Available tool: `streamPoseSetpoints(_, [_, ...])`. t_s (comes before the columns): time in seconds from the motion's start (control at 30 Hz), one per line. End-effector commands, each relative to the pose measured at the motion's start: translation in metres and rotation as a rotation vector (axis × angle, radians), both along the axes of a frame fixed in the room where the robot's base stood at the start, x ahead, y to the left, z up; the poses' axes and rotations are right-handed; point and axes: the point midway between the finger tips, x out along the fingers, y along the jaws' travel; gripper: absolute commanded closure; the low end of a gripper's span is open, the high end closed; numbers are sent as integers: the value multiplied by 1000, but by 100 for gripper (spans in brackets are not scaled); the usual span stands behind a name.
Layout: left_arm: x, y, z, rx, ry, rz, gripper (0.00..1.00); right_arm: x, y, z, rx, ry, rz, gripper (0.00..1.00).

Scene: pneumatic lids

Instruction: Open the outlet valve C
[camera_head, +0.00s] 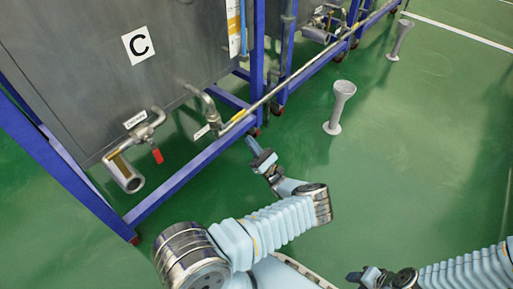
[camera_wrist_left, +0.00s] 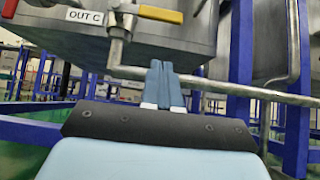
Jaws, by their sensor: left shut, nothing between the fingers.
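The outlet valve C has a yellow handle (camera_head: 238,116) on a metal pipe at the lower right of the grey tank marked C (camera_head: 138,45). In the left wrist view the yellow handle (camera_wrist_left: 160,14) is at the top, beside the "OUT C" label (camera_wrist_left: 84,16). My left gripper (camera_head: 253,146) is shut and empty, its blue fingers just below and in front of the pipe. In the left wrist view the fingertips (camera_wrist_left: 162,70) show below the handle, apart from it. My right gripper (camera_head: 361,275) is at the bottom edge; its jaw opening is unclear.
A drain valve with a red handle (camera_head: 157,155) sits left of the outlet. A blue frame beam (camera_head: 190,168) runs below both valves. A long metal pipe (camera_head: 300,75) runs right. Grey funnel-shaped stands (camera_head: 338,105) are on the green floor, which is open to the right.

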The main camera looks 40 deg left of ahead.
Motion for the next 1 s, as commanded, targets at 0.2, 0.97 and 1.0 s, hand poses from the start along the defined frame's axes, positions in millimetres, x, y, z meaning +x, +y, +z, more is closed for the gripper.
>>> streamPoseSetpoints(0.2, [2,33,34,-1,0,3,100,0,-1,8,-2,-1,-1,57])
streamPoseSetpoints(0.97, [2,31,69,-3,-5,1,100,1,-2,14,-5,-4,-3,57])
streamPoseSetpoints(1.0, [2,32,69,-4,-12,1,100,1,-2,14,-4,-4,-3,57])
